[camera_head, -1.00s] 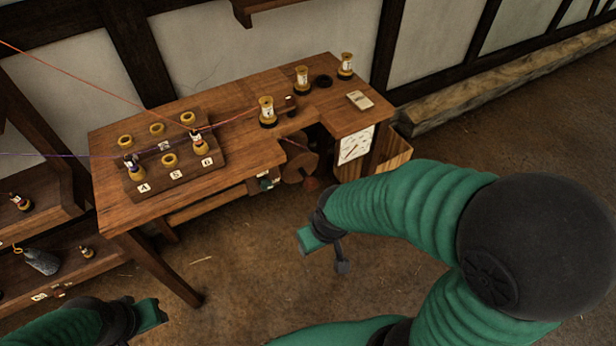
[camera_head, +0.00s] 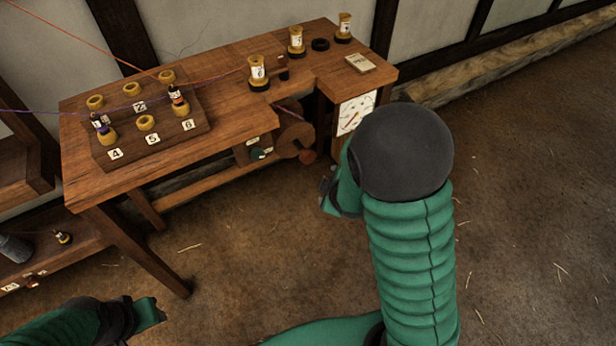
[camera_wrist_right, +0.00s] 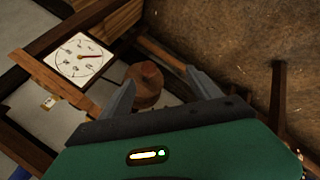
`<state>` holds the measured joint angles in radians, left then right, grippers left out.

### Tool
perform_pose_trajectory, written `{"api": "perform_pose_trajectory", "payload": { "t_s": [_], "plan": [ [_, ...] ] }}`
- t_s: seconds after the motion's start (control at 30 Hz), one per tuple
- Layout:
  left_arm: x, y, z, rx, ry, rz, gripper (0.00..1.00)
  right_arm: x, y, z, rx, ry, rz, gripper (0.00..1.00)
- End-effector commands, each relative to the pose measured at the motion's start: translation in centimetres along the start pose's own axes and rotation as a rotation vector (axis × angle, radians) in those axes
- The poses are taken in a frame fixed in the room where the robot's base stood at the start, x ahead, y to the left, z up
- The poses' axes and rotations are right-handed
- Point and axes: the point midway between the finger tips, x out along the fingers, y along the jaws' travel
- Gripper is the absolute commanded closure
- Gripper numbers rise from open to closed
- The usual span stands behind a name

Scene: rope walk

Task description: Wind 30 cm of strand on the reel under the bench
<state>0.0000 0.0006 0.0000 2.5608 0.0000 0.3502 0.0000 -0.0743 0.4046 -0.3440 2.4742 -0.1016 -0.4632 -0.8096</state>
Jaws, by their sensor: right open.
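The wooden reel (camera_head: 296,138) sits under the bench (camera_head: 190,85), a round disc with a reddish knob (camera_head: 308,157) low on its face. A white dial (camera_head: 355,112) with a red needle is to its right; it also shows in the right wrist view (camera_wrist_right: 80,57). My right gripper (camera_wrist_right: 160,88) is open and empty. In its wrist view a round wooden part with a reddish top (camera_wrist_right: 146,82) shows beyond and between the fingers, apart from them. In the head view my right arm partly hides that gripper. My left gripper (camera_head: 152,312) is at the lower left, its fingers unclear.
Several bobbins stand on the bench, one (camera_head: 258,74) near the cut-out. A board (camera_head: 150,125) holds yellow rings and number labels. Orange and purple strands cross from the left. A bench leg (camera_head: 140,245) stands in front. The floor at right is clear.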

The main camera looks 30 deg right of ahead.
Motion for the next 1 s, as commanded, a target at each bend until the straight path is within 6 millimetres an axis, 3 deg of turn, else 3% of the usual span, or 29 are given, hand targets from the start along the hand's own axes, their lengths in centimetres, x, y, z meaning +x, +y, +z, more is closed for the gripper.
{"api": "perform_pose_trajectory", "payload": {
  "t_s": [0.03,0.1,0.23,0.3,0.4,0.53,0.7,1.0],
  "plan": [
    [5.5,0.0,1.3,0.000,0.001,0.000,0.64,5.5,-1.5,2.9,-0.157,0.013,0.084,0.28],
    [9.1,0.0,2.1,0.000,0.001,0.000,0.64,9.3,-0.4,4.8,-0.425,0.032,0.230,0.28],
    [15.7,0.0,3.6,0.000,0.001,0.000,0.64,14.2,0.4,7.2,-0.967,0.022,0.506,0.28],
    [18.9,0.0,4.4,0.000,0.001,0.000,0.64,15.8,0.1,7.7,-1.263,0.001,0.653,0.28],
    [22.2,0.0,5.2,0.000,0.001,0.000,0.64,16.7,-1.1,7.4,-1.615,-0.028,0.842,0.28],
    [24.0,0.0,5.6,0.000,0.002,0.000,0.64,16.3,-2.3,6.4,-1.876,-0.051,1.006,0.28],
    [24.1,0.0,5.5,0.000,0.002,0.000,0.64,16.1,-1.9,5.4,-1.942,-0.058,1.058,0.28],
    [26.6,0.0,6.2,0.000,0.002,0.000,0.64,20.7,0.8,0.9,-1.937,-0.057,1.060,0.28]
  ]
}}
